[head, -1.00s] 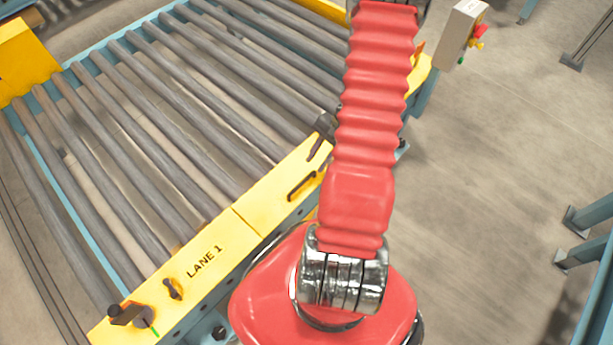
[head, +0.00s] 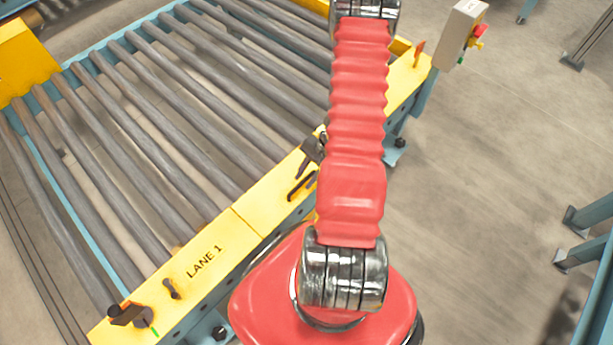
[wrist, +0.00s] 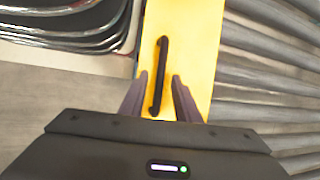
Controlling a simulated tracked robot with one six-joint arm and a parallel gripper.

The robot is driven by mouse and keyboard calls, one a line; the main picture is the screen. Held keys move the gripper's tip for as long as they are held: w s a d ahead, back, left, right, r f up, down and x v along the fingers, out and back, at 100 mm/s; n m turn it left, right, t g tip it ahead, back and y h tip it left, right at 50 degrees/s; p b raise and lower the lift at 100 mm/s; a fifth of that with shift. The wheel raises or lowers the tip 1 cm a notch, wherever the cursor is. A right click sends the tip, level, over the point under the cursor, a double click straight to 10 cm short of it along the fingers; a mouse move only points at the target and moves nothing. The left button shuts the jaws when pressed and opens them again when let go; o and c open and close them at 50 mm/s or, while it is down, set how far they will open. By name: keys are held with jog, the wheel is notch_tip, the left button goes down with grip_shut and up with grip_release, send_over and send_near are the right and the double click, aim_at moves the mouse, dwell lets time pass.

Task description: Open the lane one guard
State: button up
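The yellow lane one guard (head: 240,222) runs along the near side of the roller conveyor, with "LANE 1" printed on it and a seam right of the print. A black bar handle (head: 300,187) sits on the yellow surface right of that seam. In the wrist view the handle (wrist: 160,60) stands upright in the picture on the yellow strip (wrist: 200,40). My gripper (wrist: 160,78) is open, one finger on each side of the handle's lower part, with gaps showing. I cannot tell its height above the handle. In the head view my arm hides most of it.
Grey rollers (head: 190,120) lie beyond the guard. A dark latch-like part (head: 128,315) and a small dark knob (head: 171,289) are at the guard's left end. A control box (head: 458,35) with red and green buttons stands at upper right.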

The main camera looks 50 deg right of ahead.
jog(key=shift+c, duration=0.5)
grip_shut()
jog(key=shift+d, duration=0.1)
